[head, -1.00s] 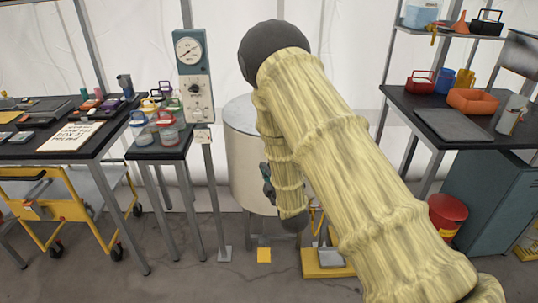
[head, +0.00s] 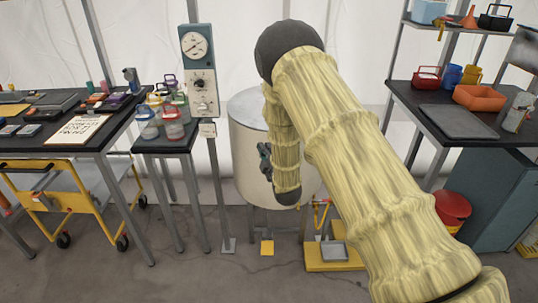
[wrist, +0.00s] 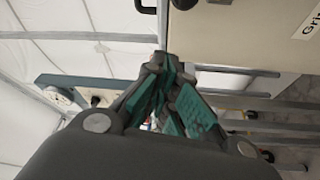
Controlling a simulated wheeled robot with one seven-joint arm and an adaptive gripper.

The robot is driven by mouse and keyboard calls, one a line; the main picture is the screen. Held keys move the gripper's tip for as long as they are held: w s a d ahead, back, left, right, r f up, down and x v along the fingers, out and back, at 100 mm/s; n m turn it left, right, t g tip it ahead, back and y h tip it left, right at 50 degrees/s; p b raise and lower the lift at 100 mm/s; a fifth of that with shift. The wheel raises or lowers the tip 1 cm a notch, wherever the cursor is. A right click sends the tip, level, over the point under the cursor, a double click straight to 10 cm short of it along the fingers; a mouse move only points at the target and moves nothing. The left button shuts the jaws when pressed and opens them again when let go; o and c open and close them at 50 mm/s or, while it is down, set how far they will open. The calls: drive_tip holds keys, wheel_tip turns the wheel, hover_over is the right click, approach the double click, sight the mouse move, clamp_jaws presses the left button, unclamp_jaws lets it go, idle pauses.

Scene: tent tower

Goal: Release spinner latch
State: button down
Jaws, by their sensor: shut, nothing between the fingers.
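A pale cylindrical drum (head: 250,150), which looks like the spinner, stands upright behind my arm; its right side is hidden. My gripper (head: 264,160) is in front of the drum, mostly hidden by my forearm. In the wrist view my gripper (wrist: 164,68) has its dark fingers with green pads drawn together, with nothing held. A cream surface (wrist: 240,35) with a partly cut-off label fills the upper right there, close beyond the fingertips. A dark rounded part (wrist: 148,5) shows at the top edge; I cannot tell whether it is the latch. No latch is clearly visible in the head view.
A gauge box (head: 200,70) on a post stands left of the drum, next to a small table with several coloured containers (head: 165,112). A yellow-based pedal (head: 335,258) is on the floor at the drum's lower right. A dark workbench (head: 450,122) stands on the right.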

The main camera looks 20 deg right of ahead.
drive_tip(key=shift+w+d+f+p, duration=0.15)
drive_tip(key=shift+w+d+p, duration=0.05)
drive_tip(key=shift+d, duration=0.4)
drive_tip(key=shift+w+d+f+p, duration=0.15)
drive_tip(key=shift+d+p, duration=0.05)
drive_tip(key=shift+d, duration=0.4)
drive_tip(key=shift+w+d+f+p, duration=0.15)
drive_tip(key=shift+w+d+p, duration=0.05)
drive_tip(key=shift+d, duration=0.4)
drive_tip(key=shift+b, duration=0.35)
